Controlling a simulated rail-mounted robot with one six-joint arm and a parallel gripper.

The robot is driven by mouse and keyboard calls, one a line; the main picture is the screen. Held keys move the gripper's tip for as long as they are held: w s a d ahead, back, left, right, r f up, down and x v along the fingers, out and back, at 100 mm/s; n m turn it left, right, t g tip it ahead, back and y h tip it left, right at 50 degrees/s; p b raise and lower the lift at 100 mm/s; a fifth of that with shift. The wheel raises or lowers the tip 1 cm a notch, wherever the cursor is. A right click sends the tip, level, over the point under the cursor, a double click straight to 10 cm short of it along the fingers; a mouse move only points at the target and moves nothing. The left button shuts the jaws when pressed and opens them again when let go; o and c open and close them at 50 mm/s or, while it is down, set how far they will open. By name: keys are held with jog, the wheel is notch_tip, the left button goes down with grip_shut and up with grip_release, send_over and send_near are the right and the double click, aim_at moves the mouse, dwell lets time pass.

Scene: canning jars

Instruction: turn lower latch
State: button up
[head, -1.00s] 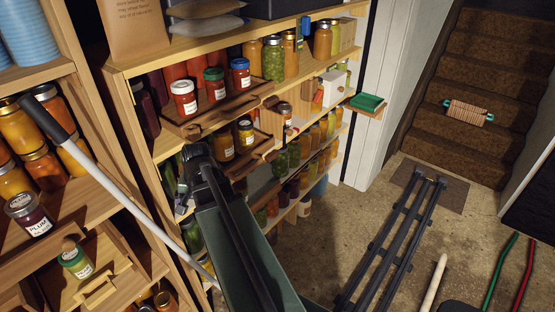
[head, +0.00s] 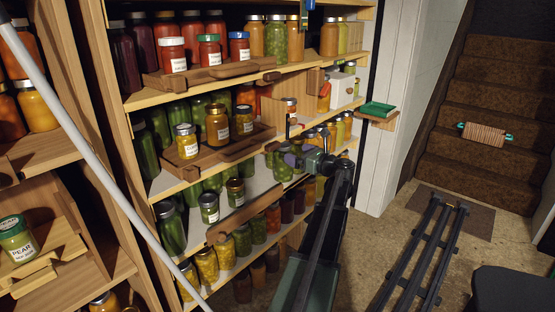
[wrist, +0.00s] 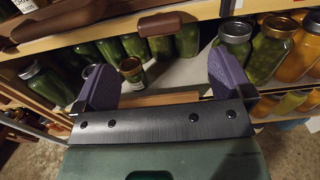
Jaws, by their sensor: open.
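My gripper (head: 302,158) is open and empty in front of the right part of the jar shelves. In the wrist view its two purple fingers (wrist: 165,82) stand wide apart. A small brown wooden piece (wrist: 165,22), which looks like the lower latch, lies roughly level across the shelf edge, beyond and above the gap between the fingers. It is apart from both fingers. In the head view the latch (head: 272,146) shows at the right end of the middle tray (head: 205,160), left of my gripper. A similar upper latch (head: 270,76) sits by the top tray.
Jars crowd the shelves, several close behind my fingers. A lower tray (head: 245,216) with jars stands below. A pale pole (head: 95,165) crosses the left side. A green box (head: 376,109) sits on a small ledge at right. The floor (head: 385,215) by the rails is open.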

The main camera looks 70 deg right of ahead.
aim_at(276, 145)
jog(key=x, duration=1.1)
jog(key=shift+r, duration=0.1)
jog(key=shift+a, duration=0.1)
jog(key=c, duration=0.9)
